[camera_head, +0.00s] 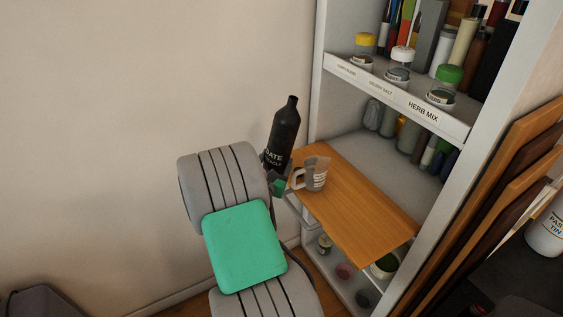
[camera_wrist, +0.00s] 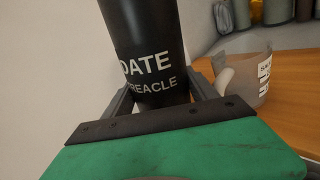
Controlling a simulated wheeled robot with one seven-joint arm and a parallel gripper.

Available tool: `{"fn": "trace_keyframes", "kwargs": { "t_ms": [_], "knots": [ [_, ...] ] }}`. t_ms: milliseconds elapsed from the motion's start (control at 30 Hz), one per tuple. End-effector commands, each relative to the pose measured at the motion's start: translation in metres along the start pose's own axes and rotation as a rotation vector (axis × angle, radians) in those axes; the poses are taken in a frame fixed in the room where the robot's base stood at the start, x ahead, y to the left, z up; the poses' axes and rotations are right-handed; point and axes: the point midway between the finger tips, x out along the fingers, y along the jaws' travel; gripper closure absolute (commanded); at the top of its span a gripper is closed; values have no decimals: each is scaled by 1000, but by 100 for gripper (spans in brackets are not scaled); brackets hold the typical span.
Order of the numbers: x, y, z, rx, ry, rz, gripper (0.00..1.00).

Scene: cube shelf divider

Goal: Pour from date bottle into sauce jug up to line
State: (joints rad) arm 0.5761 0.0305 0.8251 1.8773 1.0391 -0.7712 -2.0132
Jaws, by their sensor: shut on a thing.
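The date bottle (camera_head: 285,135) is black with white lettering and stands nearly upright, leaning slightly. It also shows in the wrist view (camera_wrist: 147,45), its label reading date treacle. My gripper (camera_head: 274,172) is shut on its lower part, with a finger on each side in the wrist view (camera_wrist: 160,98).
The wooden board (camera_head: 365,207) juts out from the shelf unit and is clear right of the jug. Above it, a shelf edge (camera_head: 395,92) carries labelled jars. Bottles stand behind the board. Small pots sit below. Wooden panels (camera_head: 490,190) lean at the right.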

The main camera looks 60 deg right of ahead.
Motion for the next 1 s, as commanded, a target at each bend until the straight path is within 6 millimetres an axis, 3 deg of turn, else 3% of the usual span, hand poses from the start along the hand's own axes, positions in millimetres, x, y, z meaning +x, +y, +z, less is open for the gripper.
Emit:
{"fn": "trace_keyframes", "kwargs": {
  "t_ms": [67, 633, 867, 967, 1000],
  "knots": [
    [0, 3, -14, 26, -1, 4, 100],
    [-19, 74, -38, 530, 133, 8, 100],
    [-24, 91, -54, 775, 198, 7, 100],
    [-26, 101, -48, 1026, 266, 6, 100],
    [-26, 103, -34, 1042, 269, 5, 100]
  ]
}}
